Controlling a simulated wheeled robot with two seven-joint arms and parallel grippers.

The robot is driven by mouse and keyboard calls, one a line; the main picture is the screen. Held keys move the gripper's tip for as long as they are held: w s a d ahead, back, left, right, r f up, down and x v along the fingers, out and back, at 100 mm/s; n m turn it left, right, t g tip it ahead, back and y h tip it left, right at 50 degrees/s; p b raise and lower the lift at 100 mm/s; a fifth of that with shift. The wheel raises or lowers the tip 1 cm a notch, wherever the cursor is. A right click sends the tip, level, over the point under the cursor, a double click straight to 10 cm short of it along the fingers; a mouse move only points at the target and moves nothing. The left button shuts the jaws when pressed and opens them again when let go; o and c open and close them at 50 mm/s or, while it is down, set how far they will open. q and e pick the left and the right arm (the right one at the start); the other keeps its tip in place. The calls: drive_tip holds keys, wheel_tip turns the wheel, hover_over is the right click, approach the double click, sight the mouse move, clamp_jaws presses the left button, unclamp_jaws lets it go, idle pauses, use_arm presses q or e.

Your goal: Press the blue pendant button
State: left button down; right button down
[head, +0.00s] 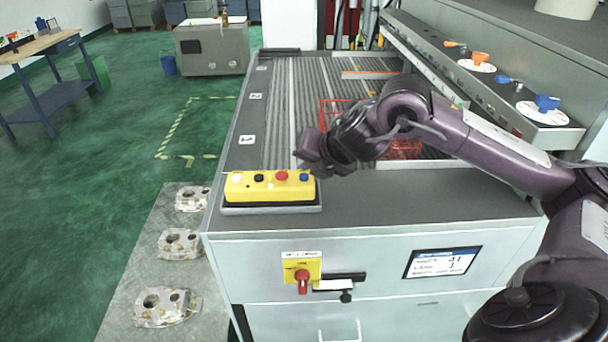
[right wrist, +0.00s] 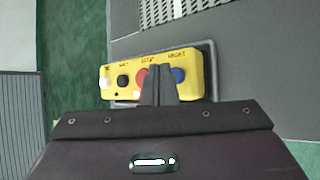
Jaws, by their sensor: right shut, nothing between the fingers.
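The yellow pendant box (head: 252,190) lies on a grey plate at the left front corner of the machine top. Its buttons are white, black, red and blue from left to right. The blue button (head: 304,177) is at its right end; it also shows in the right wrist view (right wrist: 180,75), just right of the fingers. My right gripper (head: 306,163) is shut and empty, close to the blue button in the head view. In the right wrist view its fingertips (right wrist: 159,68) appear between the red button (right wrist: 142,76) and the blue one. Contact cannot be told. My left gripper is not in view.
A roller bed (head: 305,95) with a red wire basket (head: 335,108) lies behind the box. A yellow panel with a red rotary switch (head: 303,277) and a screen (head: 443,262) are on the machine front. Castings (head: 165,306) lie on a floor plate at left.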

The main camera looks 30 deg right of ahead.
drive_tip(key=shift+f, duration=0.1)
idle(0.8)
drive_tip(key=shift+f+b, duration=0.3)
drive_tip(key=shift+b, duration=0.05)
drive_tip(key=shift+f+b, duration=0.45)
drive_tip(key=shift+f, duration=0.05)
idle(0.5)
idle(0.3)
drive_tip(key=shift+r+p, duration=0.85)
drive_tip(key=shift+r, duration=0.1)
wheel_tip(320, 180, up, 5)
drive_tip(key=p, duration=0.4)
drive_tip(key=shift+p, duration=0.3)
drive_tip(key=shift+f, duration=0.1)
